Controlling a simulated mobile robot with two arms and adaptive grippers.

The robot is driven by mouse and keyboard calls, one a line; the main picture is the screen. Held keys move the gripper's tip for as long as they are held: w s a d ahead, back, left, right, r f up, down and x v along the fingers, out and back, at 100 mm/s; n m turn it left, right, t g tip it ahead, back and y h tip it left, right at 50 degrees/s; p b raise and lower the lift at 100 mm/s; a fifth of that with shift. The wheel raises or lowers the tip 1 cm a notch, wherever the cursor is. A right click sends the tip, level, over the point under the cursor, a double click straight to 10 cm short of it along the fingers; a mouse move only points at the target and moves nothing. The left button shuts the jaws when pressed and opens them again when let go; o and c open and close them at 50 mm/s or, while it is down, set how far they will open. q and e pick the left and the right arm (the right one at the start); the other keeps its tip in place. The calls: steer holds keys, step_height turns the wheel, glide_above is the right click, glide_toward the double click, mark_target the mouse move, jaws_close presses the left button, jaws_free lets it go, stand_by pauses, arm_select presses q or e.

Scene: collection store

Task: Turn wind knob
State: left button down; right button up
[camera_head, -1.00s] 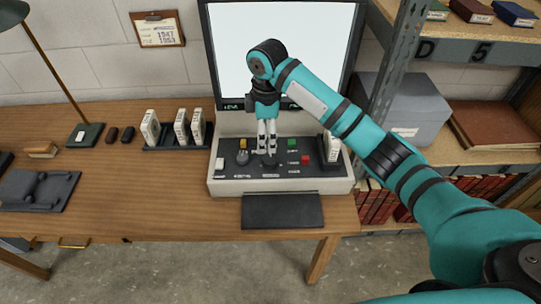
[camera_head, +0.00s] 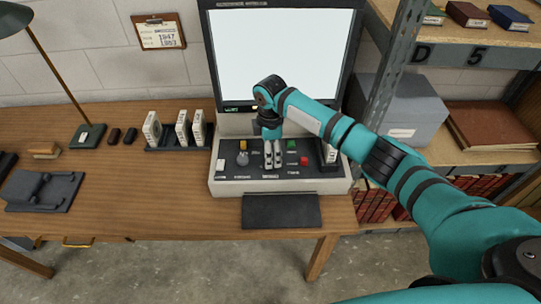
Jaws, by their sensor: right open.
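A pale control console (camera_head: 230,188) with a dark sloping panel stands on the wooden desk below a big blank screen. My right gripper (camera_head: 273,164) points down at the middle of the panel, fingers low and parted. The dark knob at this spot is mostly hidden by the fingers; I cannot tell if they touch it. A grey round knob (camera_head: 242,158) sits to the left, below a yellow button (camera_head: 243,145). The labels are too small to read, so I cannot tell which is the wind knob. My left gripper is out of view.
A green button (camera_head: 292,145), a red button (camera_head: 304,161) and a white slotted cartridge (camera_head: 330,150) are on the panel's right side. A dark pad (camera_head: 281,211) lies in front. A cartridge rack (camera_head: 170,148) stands left. The metal shelf (camera_head: 395,75) is close on the right.

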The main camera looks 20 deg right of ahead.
steer(key=shift+f, duration=1.75)
steer(key=c, duration=1.2)
steer(key=shift+o, duration=0.2)
